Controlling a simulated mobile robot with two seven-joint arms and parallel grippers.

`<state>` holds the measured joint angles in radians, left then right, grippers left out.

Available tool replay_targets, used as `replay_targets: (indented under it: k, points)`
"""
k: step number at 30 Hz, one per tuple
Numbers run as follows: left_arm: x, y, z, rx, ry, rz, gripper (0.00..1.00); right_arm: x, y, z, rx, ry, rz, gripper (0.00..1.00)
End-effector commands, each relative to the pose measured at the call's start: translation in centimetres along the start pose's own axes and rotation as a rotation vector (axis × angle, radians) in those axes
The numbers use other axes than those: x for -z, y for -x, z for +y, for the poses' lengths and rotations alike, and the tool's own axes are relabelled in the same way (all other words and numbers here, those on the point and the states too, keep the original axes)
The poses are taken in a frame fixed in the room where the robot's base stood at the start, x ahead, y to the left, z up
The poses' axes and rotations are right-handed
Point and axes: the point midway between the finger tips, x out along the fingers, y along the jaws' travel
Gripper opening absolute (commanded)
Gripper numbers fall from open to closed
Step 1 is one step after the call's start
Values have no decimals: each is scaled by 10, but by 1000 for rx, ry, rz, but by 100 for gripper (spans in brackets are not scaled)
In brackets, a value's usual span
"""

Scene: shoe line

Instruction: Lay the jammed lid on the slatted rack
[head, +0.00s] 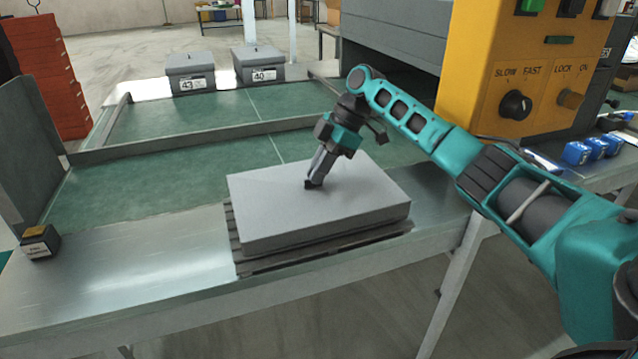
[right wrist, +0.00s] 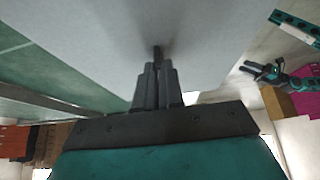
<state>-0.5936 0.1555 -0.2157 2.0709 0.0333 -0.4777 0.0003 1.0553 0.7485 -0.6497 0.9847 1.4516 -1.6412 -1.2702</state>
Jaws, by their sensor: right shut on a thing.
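The grey lid (head: 315,205) is a flat rectangular slab. In the head view it lies flat over the dark slatted rack (head: 330,251), whose slats show along the lid's front and left edges. I cannot tell whether the lid fully touches the rack. My right gripper (head: 311,184) points down at the middle of the lid and is shut on its small knob, mostly hidden by the fingers. In the right wrist view the shut fingers (right wrist: 157,72) meet the dark knob, with the lid's pale surface (right wrist: 90,35) filling the top. My left gripper is not in the head view; an arm and gripper show at right in the wrist view (right wrist: 262,70).
Two lidded grey boxes, marked 43 (head: 190,80) and 40 (head: 257,68), stand at the back of the green belt (head: 150,185). A yellow control box (head: 525,75) stands at right. A small dark block (head: 40,243) sits at left. Bare metal (head: 140,265) lies left of the rack.

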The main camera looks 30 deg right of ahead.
Motion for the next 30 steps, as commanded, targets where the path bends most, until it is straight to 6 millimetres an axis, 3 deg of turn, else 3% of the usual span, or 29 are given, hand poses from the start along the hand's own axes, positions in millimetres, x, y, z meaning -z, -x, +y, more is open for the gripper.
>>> replay_targets:
  k: [3,6,11,12,20,26,30]
  points:
    - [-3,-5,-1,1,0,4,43,-12,-21,0,2,-2,0,0]
    - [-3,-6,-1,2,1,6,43,-16,-28,0,0,0,1,0]
    - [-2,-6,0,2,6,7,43,-16,-28,0,0,0,0,0]
    - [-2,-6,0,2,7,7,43,-16,-28,0,1,0,-1,9]
    - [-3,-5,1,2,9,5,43,-16,-27,0,1,-1,0,33]
    - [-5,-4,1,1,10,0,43,-15,-27,0,0,0,0,33]
    - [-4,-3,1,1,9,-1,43,-15,-16,0,-2,-1,1,33]
